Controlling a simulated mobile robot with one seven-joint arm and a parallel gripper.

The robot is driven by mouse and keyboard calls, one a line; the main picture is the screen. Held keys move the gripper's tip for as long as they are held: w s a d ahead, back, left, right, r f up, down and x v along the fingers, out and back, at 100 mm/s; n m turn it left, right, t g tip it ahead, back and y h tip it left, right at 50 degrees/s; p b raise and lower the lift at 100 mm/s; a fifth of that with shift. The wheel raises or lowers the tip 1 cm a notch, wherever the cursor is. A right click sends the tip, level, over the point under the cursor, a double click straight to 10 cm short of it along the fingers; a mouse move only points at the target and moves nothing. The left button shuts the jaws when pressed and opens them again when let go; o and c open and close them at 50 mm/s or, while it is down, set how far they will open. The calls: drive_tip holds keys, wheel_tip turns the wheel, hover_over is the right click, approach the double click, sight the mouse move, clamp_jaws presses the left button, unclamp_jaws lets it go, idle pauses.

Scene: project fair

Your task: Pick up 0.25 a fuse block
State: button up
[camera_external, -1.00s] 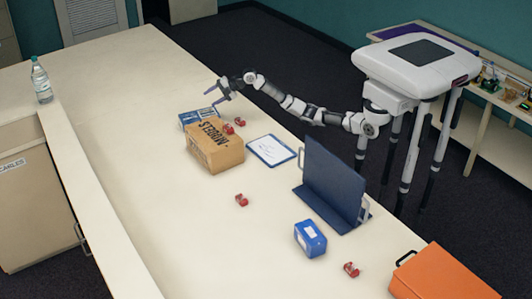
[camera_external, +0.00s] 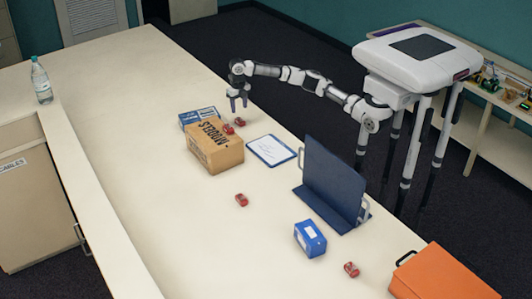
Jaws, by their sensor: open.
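Several small red blocks that look like fuse blocks lie on the long cream table. Two sit close together behind the cardboard box, one red block (camera_external: 240,122) at the back and another red block (camera_external: 228,129) just in front of it. A third red block (camera_external: 242,200) lies alone mid-table, and one more red block (camera_external: 351,269) lies near the front right. Lettering on them is too small to read. My gripper (camera_external: 239,108) is open and empty, pointing down just above the back pair. Whether its fingertips touch a block cannot be told.
A cardboard box (camera_external: 215,153) and a blue box (camera_external: 198,118) stand beside the back pair. A clipboard (camera_external: 271,150), a dark blue upright panel (camera_external: 333,183), a blue carton (camera_external: 310,239) and an orange case (camera_external: 440,275) line the right side. The table's left is clear, except for a bottle (camera_external: 41,82).

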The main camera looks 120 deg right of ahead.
sight(240, 121)
drive_tip(key=shift+a+f+p, duration=0.15)
drive_tip(key=shift+f+p, duration=0.3)
drive_tip(key=shift+f, duration=1.4)
drive_tip(key=shift+a+f+p, duration=0.1)
drive_tip(key=shift+f+p, duration=0.3)
drive_tip(key=shift+f, duration=1.45)
drive_tip(key=c, duration=1.1)
drive_tip(key=shift+r, duration=0.15)
